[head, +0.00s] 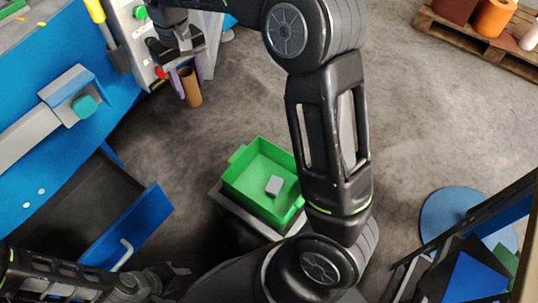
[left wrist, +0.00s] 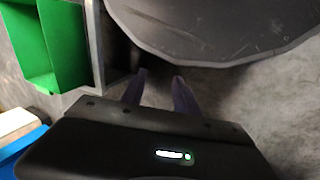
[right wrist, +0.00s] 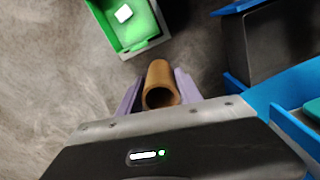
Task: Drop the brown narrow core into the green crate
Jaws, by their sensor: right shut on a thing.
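The brown narrow core (head: 190,88) is a hollow tube held by my right gripper (head: 184,80) near the blue machine, above the floor. In the right wrist view the core (right wrist: 160,84) sits between the purple fingers of the right gripper (right wrist: 158,92), its open end facing the camera. The crate also shows in the right wrist view (right wrist: 156,42) and left wrist view (left wrist: 65,60). My left gripper (left wrist: 160,88) is open and empty, low at the left in the head view (head: 178,281).
A blue machine (head: 20,93) with an open blue drawer (head: 135,228) fills the left side. A wooden pallet (head: 475,38) with rolls is at the top right. A round blue disc (head: 447,212) lies at the right. The floor between machine and crate is clear.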

